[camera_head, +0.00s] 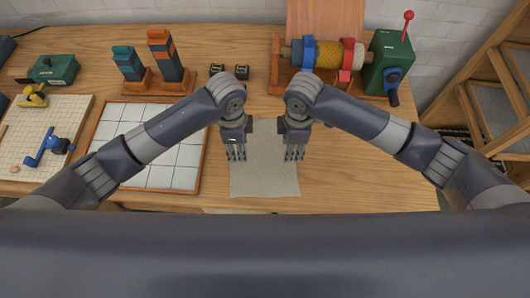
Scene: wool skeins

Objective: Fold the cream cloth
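A pale grey-cream cloth (264,180) lies flat on the wooden table in front of me, in the middle of the head view. Its far part lies between my two arms. My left gripper (236,156) points down over the cloth's left edge. My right gripper (294,156) points down over its right edge. Both sit about midway along the cloth's length. The fingers are small here, and I cannot tell whether they are open or touch the cloth.
A white tiled board (178,170) lies left of the cloth, partly behind my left arm. A winder with coloured skeins (325,54) and a green crank box (389,62) stand at the back right. Tools (129,63) stand at the back left. The table right of the cloth is clear.

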